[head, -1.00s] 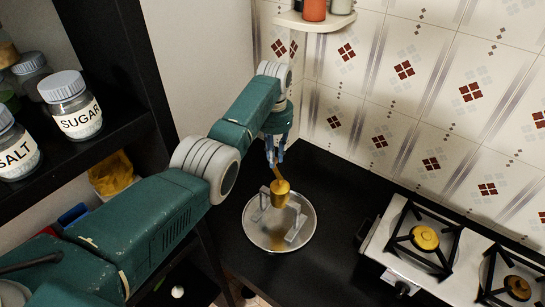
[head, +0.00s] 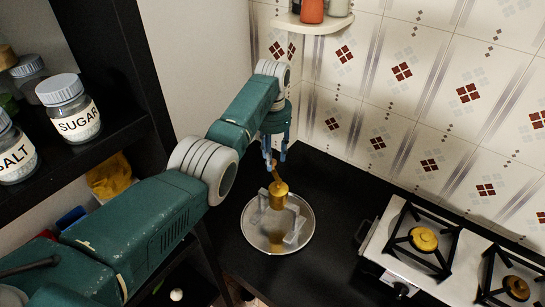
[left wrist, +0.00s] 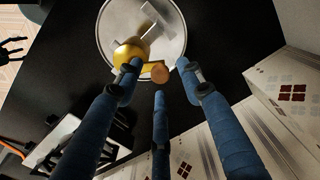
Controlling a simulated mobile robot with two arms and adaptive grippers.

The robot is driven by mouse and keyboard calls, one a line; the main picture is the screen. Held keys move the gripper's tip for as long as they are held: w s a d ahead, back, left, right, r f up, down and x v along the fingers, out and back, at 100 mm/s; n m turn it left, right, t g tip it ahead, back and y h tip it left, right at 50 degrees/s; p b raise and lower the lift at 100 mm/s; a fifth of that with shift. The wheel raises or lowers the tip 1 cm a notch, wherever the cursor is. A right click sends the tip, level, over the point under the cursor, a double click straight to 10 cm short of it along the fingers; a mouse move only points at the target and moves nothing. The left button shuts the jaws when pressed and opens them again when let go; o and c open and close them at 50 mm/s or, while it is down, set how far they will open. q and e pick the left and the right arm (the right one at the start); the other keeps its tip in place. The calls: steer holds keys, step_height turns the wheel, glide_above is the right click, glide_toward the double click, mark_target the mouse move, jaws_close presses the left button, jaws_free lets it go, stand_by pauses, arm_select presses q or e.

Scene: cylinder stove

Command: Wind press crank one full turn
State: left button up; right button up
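The press stands on a round metal tray (head: 300,246) on the black counter. It has a metal frame (head: 293,232) and a brass cylinder (head: 278,196) with a crank (head: 279,175) on top. The cylinder also shows in the left wrist view (left wrist: 130,53). My left gripper (head: 271,158) points down at the crank. In the left wrist view its three blue fingers (left wrist: 158,76) are spread around the crank's round brown knob (left wrist: 159,73). Gaps show beside the knob; the left finger overlaps the crank arm, and contact there cannot be told.
A white stove (head: 385,262) with black grates stands to the right on the counter. A tiled wall (head: 385,85) is behind. A shelf with salt and sugar jars (head: 70,108) is at the left. A small shelf (head: 312,25) hangs above. Counter between tray and stove is clear.

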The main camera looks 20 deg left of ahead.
arm_select(q)
step_height(320, 180, up, 12)
steer(key=shift+f, duration=0.25)
stand_by(0.4)
